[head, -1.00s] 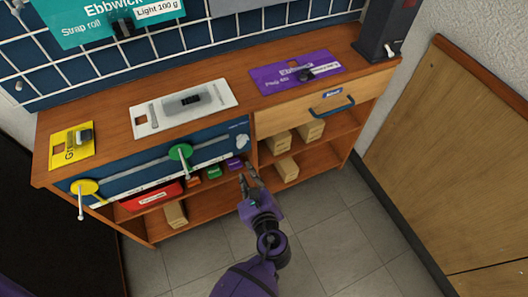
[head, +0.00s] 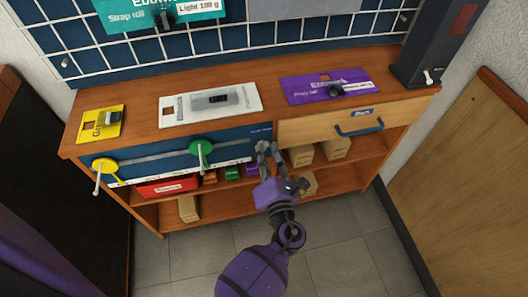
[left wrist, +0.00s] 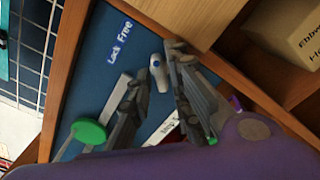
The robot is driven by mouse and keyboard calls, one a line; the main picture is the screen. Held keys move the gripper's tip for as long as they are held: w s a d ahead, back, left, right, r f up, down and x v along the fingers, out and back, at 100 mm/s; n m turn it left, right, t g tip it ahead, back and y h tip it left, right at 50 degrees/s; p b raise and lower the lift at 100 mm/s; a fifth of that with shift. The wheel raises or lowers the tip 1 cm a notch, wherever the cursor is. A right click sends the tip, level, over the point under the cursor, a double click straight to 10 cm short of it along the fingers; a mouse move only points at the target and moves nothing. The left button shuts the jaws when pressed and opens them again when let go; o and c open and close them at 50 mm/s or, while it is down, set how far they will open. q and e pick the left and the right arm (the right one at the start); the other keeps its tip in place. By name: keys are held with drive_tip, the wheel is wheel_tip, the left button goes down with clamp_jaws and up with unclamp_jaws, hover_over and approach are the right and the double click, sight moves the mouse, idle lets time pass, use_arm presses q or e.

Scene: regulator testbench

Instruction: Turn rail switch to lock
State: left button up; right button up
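The rail switch (left wrist: 157,72) is a small white lever with a dark spot, on the blue rail panel (left wrist: 90,78) below the "Lock Free" label (left wrist: 119,40). In the left wrist view it stands between the fingertips of my left gripper (left wrist: 158,66); I cannot tell whether they touch it. The fingers are apart. In the head view my left gripper (head: 267,150) is at the right end of the blue panel (head: 228,144) and covers the switch. My right gripper is in neither view.
A green knob (head: 201,148) and a yellow knob (head: 103,165) sit on the grey rail to the left. A wooden drawer with a blue handle (head: 359,130) is just right. Shelves below hold small boxes and a red box (head: 166,186). The floor in front is clear.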

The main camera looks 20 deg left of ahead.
use_arm(q)
drive_tip(key=shift+w+a, duration=0.25)
drive_tip(key=shift+w, duration=0.1)
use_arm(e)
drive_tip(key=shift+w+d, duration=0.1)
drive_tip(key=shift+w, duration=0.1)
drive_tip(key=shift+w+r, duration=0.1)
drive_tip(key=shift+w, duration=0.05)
use_arm(q)
clamp_jaws()
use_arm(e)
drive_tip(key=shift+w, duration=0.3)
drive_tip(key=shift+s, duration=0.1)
use_arm(q)
drive_tip(key=n+b, duration=0.5)
drive_tip(key=n, duration=1.3)
drive_tip(key=shift+d, duration=0.1)
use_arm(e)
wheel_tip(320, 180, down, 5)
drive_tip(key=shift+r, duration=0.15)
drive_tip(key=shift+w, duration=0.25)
